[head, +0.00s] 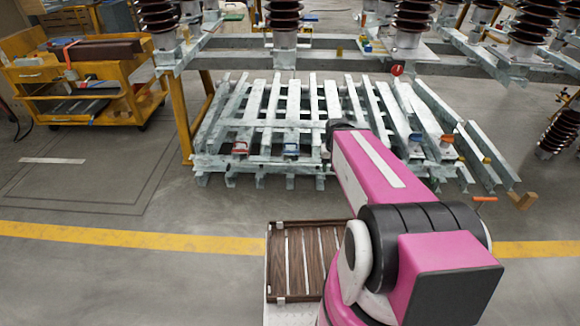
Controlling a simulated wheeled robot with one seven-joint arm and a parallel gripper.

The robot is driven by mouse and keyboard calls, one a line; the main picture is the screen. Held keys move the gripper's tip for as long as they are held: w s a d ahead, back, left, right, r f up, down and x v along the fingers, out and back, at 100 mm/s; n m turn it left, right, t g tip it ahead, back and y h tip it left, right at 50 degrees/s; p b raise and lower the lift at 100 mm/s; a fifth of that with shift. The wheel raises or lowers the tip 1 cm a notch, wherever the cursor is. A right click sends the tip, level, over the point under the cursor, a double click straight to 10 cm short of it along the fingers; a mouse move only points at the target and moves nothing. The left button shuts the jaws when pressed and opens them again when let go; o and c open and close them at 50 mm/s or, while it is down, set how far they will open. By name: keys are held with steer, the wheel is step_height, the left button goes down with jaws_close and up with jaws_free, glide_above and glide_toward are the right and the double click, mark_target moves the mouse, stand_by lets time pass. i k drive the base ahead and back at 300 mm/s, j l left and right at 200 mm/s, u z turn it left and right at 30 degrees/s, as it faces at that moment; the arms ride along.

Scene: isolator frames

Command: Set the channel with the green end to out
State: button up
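Several grey steel channels lie in a layered stack (262,104) on the floor, below the isolator frames. I cannot make out a green end on any of them. Small coloured parts show along the front: a red one (240,147), a blue one (291,150), another blue one (415,137) and an orange one (447,138). Loose-looking channels (456,125) slant out at the right of the stack. My pink arm reaches forward over the stack's near edge and hides part of it. My gripper does not show, so its opening and contents are hidden.
A brown slatted wooden tray (275,268) lies near me, left of my arm's base. A yellow cart (85,80) stands at the back left. A yellow post (181,118) and a steel beam (345,60) border the stack. Floor at the left is clear.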

mark_target(334, 110)
steer(key=i+l, duration=0.25)
steer(key=i, duration=0.2)
steer(key=i+l+z, duration=0.15)
steer(key=i, duration=0.3)
steer(key=l, duration=0.1)
